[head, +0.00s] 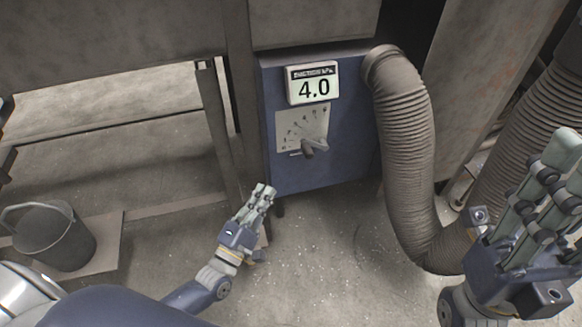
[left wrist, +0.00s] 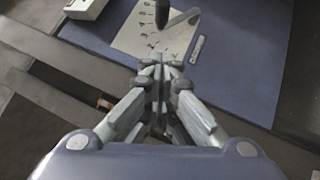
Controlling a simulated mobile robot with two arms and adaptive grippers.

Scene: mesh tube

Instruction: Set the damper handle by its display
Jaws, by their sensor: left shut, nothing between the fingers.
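The display (head: 313,87) on the blue box (head: 345,150) reads 4.0. Below it is a pale scale plate (head: 290,120) with several marks. The damper handle (head: 318,145) is a short grey lever with a dark knob, at the plate's lower right. My left gripper (head: 264,190) is shut and empty, below and left of the handle and apart from it. In the left wrist view its closed fingertips (left wrist: 160,68) lie in front of the plate's lower edge, and the handle (left wrist: 183,18) shows at the top. My right gripper (head: 570,155) is at the right edge; its opening is unclear.
A ribbed hose (head: 408,150) runs from the box's upper right down to the floor, between the box and my right gripper. A metal frame post (head: 217,115) stands left of the box. A bucket (head: 52,235) is at lower left. Floor before the box is clear.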

